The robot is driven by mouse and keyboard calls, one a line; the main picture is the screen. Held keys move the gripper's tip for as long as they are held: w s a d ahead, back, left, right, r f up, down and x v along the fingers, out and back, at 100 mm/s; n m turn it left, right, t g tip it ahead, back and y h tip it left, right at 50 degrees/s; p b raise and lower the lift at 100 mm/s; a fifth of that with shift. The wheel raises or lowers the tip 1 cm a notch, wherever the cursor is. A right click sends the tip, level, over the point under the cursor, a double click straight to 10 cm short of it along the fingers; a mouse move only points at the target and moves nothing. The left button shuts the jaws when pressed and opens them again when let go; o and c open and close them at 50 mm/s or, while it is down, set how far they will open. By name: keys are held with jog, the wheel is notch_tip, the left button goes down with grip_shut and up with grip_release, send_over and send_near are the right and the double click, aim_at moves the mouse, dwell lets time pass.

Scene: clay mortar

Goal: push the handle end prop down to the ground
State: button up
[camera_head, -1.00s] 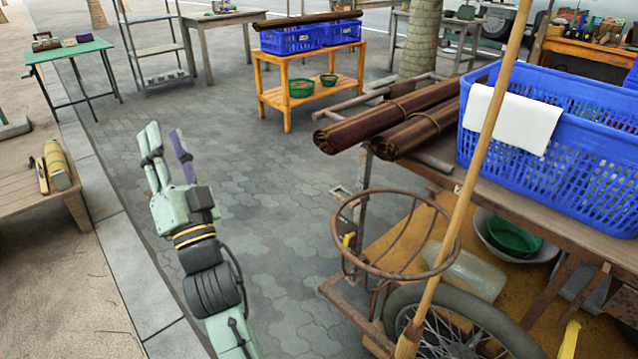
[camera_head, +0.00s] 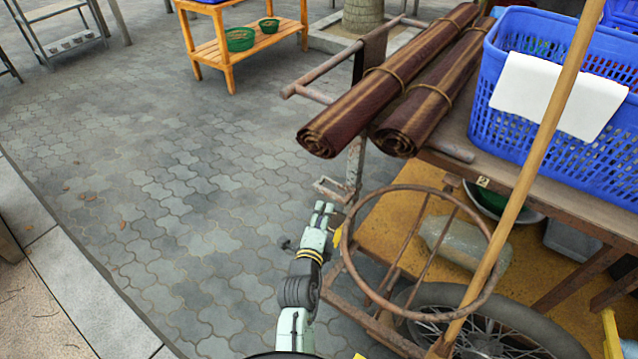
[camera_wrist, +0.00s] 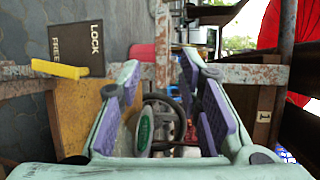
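The cart's handle end has a rusty metal post (camera_head: 354,170) with a small bracket-like foot (camera_head: 330,189), which I take to be the prop; whether it touches the ground is unclear. A rusty bar (camera_wrist: 162,35) also shows beyond my fingers in the wrist view. A yellow lever (camera_wrist: 60,69) lies beside a dark LOCK/FREE plate (camera_wrist: 76,42); part of it shows in the head view (camera_head: 338,235). My gripper (camera_head: 324,208) is just below and in front of the foot. In the wrist view my gripper (camera_wrist: 158,64) is open, with nothing held between its fingers.
A rusty ring holder (camera_head: 415,190) stands close right of my gripper, above the cart wheel (camera_head: 490,335). Rolled mats (camera_head: 395,90) lie over the handles. A wooden pole (camera_head: 535,165) and blue crate (camera_head: 610,155) are at right. Paving (camera_head: 180,190) at left is open.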

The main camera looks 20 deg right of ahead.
aim_at(330, 193)
jog(key=p+x, duration=0.2)
jog(key=x, duration=0.8)
jog(key=shift+w+d, duration=0.15)
jog(key=shift+d, duration=0.05)
jog(key=shift+c, duration=0.4)
grip_shut()
